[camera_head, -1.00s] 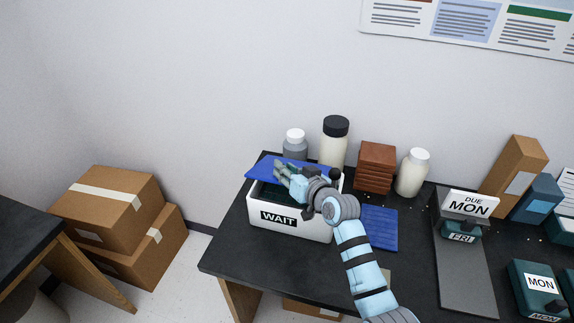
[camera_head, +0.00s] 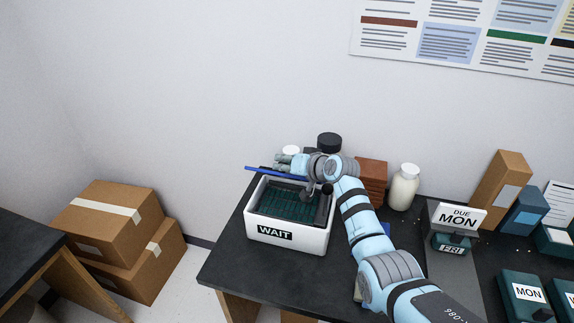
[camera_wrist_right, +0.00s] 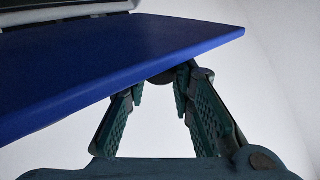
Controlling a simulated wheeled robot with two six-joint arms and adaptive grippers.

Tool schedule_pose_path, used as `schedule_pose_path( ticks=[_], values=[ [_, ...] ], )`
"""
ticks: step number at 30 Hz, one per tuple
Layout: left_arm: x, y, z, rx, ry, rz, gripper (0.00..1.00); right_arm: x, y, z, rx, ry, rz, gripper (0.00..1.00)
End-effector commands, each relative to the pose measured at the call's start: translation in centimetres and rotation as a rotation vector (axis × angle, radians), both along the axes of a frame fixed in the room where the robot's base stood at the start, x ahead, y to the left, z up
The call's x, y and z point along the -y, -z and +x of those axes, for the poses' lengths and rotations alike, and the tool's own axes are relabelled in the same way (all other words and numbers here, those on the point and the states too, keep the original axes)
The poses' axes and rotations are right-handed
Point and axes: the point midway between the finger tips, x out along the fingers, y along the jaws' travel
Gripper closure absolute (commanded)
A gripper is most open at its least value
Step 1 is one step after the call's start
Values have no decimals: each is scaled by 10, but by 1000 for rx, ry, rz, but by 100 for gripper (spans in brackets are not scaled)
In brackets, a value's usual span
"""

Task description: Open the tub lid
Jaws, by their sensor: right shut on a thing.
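The white tub (camera_head: 310,240) with a "WAIT" label stands at the left end of the dark table. Its top is uncovered, and dark green ribbed contents (camera_head: 285,204) show inside. The blue lid (camera_head: 262,169) appears as a thin, nearly edge-on strip above the tub's back edge. My right gripper (camera_head: 284,162) is over the back of the tub, shut on the lid. In the right wrist view the lid (camera_wrist_right: 110,70) is a broad blue slab passing by the fingers (camera_wrist_right: 162,95); the exact contact is hard to see. My left gripper is not in view.
Behind the tub stand a black-capped bottle (camera_head: 329,142), brown blocks (camera_head: 371,180) and a white bottle (camera_head: 404,188). Signs and dark green boxes (camera_head: 521,292) fill the table's right. My right arm covers the area right of the tub. Cardboard boxes (camera_head: 110,220) stand left on the floor.

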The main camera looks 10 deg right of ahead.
Motion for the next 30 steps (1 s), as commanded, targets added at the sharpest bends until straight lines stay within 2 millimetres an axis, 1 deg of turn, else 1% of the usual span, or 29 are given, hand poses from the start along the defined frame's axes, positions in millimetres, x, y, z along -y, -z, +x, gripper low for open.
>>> schedule_pose_path(
  ticks=[2,3,5,6,7,16,20,23,30],
  values=[
    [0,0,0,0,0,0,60,0,-2,1,5,1,0,100],
    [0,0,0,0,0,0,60,0,-2,1,5,1,0,76],
    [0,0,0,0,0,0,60,0,-2,1,5,1,0,66],
    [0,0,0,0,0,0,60,0,-2,0,5,1,0,60],
    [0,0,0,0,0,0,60,0,-1,0,4,1,-1,56],
    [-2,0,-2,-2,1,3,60,1,-1,-1,3,2,-1,56],
    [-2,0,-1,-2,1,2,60,6,-6,-8,6,2,-1,56],
    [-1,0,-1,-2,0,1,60,12,-14,-22,6,2,-2,56],
    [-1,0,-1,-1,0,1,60,36,-44,-74,4,2,-5,56]
  ],
)
